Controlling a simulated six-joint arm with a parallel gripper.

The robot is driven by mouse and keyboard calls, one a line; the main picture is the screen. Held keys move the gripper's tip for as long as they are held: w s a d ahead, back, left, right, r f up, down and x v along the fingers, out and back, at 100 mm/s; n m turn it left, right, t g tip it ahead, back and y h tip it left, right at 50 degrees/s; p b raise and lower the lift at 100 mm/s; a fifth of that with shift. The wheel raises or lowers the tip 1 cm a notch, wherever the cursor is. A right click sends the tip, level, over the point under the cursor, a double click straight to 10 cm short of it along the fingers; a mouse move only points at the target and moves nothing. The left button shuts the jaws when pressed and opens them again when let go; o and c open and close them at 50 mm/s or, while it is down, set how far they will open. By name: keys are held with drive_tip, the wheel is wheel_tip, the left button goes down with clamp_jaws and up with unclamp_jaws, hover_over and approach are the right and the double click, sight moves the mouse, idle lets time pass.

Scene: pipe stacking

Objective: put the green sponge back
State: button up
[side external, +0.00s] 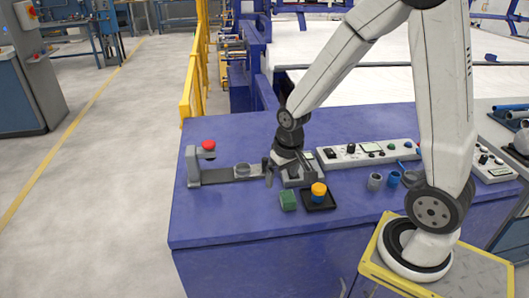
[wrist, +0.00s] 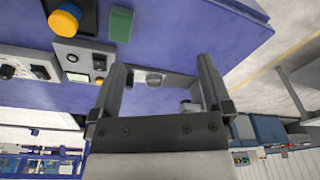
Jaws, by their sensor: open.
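The green sponge (side external: 288,200) lies on the blue table near its front edge, just left of a black tray (side external: 331,204). It also shows in the wrist view (wrist: 121,24), at the top, beyond my fingertips. My gripper (side external: 287,173) is open above the table, behind the sponge in the side view. Its two fingers stand wide apart in the wrist view (wrist: 162,66), with no object held between them. The gripper is apart from the sponge. No marked place for the sponge can be made out.
The tray holds a stack with an orange top (side external: 319,189) and blue below. A red-topped grey stand (side external: 208,146) and a grey ring (side external: 243,170) on a dark strip are left. Control panels (side external: 368,153), a grey pipe (side external: 375,181) and a blue pipe (side external: 393,178) are right. The front-left table is clear.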

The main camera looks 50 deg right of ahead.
drive_tip(key=s+a+r+n+t, duration=0.1)
drive_tip(key=s+a+r+n, duration=0.1)
drive_tip(key=s+a+n, duration=0.1)
drive_tip(key=s+a, duration=0.1)
drive_tip(key=a, duration=0.1)
drive_tip(key=shift+s+a+r+n, duration=0.15)
drive_tip(key=shift+s+a+n, duration=0.15)
drive_tip(key=shift+s+n, duration=0.1)
idle(0.8)
